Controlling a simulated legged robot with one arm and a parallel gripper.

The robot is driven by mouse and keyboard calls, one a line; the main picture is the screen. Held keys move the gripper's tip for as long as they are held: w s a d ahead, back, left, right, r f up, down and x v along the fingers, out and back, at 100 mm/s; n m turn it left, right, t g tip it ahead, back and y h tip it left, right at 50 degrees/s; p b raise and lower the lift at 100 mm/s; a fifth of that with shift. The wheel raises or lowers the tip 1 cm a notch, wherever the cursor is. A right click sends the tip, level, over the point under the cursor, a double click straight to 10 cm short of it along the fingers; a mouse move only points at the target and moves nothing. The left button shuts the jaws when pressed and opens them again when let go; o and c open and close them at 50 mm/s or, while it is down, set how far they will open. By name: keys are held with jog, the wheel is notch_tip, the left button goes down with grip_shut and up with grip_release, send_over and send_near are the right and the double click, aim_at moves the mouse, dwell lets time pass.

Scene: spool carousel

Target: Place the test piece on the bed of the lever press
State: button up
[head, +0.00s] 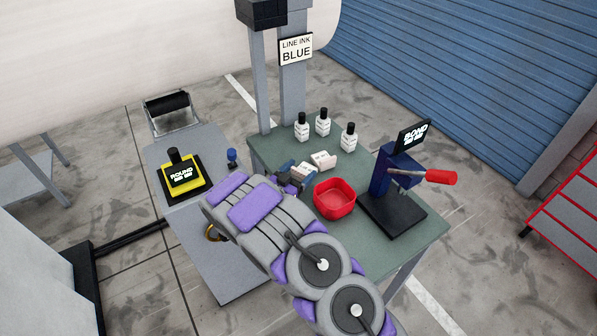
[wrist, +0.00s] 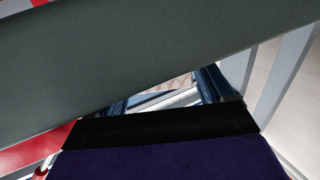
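The lever press (head: 381,172) stands at the right of the green table, blue with a red-tipped lever and a black bed (head: 393,216). The visible part of the bed is bare. Two small whitish pieces lie on the table: one (head: 322,160) apart from my gripper, the other (head: 304,170) right by its fingers. I cannot tell which is the test piece. My gripper (head: 291,180) is low over the table's left part, left of the red bowl. In the wrist view, a dark surface hides most of my gripper (wrist: 165,97); a pale strip shows between the bluish fingers, and its grip is unclear.
A red bowl (head: 334,199) sits between my gripper and the press. Several white bottles (head: 323,122) stand at the back of the green table (head: 262,150). A grey bench (head: 205,143) at left bears a yellow-and-black block (head: 181,176). A sign post (head: 290,85) rises behind.

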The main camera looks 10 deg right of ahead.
jog(key=shift+o, duration=1.1)
jog(key=shift+r, duration=0.1)
